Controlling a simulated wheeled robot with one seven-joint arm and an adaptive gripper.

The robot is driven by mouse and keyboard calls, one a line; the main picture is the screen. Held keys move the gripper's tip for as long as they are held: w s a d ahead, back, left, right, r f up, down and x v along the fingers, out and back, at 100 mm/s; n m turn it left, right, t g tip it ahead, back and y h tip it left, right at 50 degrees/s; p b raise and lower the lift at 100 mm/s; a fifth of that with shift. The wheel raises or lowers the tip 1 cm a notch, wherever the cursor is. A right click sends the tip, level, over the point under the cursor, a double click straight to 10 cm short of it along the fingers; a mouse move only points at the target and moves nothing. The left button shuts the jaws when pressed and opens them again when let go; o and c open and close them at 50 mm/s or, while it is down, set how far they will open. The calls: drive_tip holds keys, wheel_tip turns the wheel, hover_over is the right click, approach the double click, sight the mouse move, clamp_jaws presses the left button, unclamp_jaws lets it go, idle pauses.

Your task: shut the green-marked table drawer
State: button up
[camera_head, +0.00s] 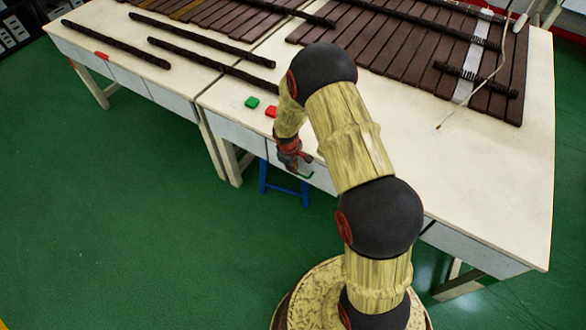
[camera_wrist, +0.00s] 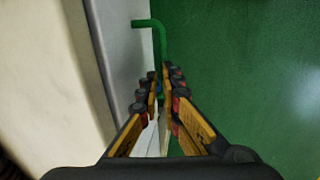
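The green handle (camera_wrist: 149,23) of the table drawer stands out from a pale grey front (camera_wrist: 128,60) in the wrist view. In the head view a bit of the handle (camera_head: 305,176) shows just below my gripper (camera_head: 297,168), at the table's front side. In the wrist view my gripper's two fingers (camera_wrist: 161,76) come close together at the tips, one on each side of the handle's bar. Whether they press on it I cannot tell. My gripper hides part of the drawer, and how far it stands out is unclear.
A green block (camera_head: 251,102) and a red block (camera_head: 271,112) lie near the edge of the white table (camera_head: 480,190). A blue stool (camera_head: 267,188) stands under it. Brown slatted panels (camera_head: 400,45) and dark rods lie on top. The green floor in front is clear.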

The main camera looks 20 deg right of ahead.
drive_tip(key=o, duration=0.5)
drive_tip(key=shift+s+d+f, duration=0.15)
drive_tip(key=shift+s+f, duration=0.1)
drive_tip(key=shift+f, duration=0.2)
drive_tip(key=shift+c, duration=0.2)
drive_tip(key=shift+w+r, duration=0.15)
drive_tip(key=shift+r, duration=0.05)
drive_tip(key=shift+r, duration=0.2)
wheel_tip(320, 180, up, 11)
drive_tip(key=s+a, duration=0.1)
drive_tip(key=shift+a+r, duration=0.15)
drive_tip(key=shift+a, duration=0.25)
drive_tip(key=shift+s, duration=0.1)
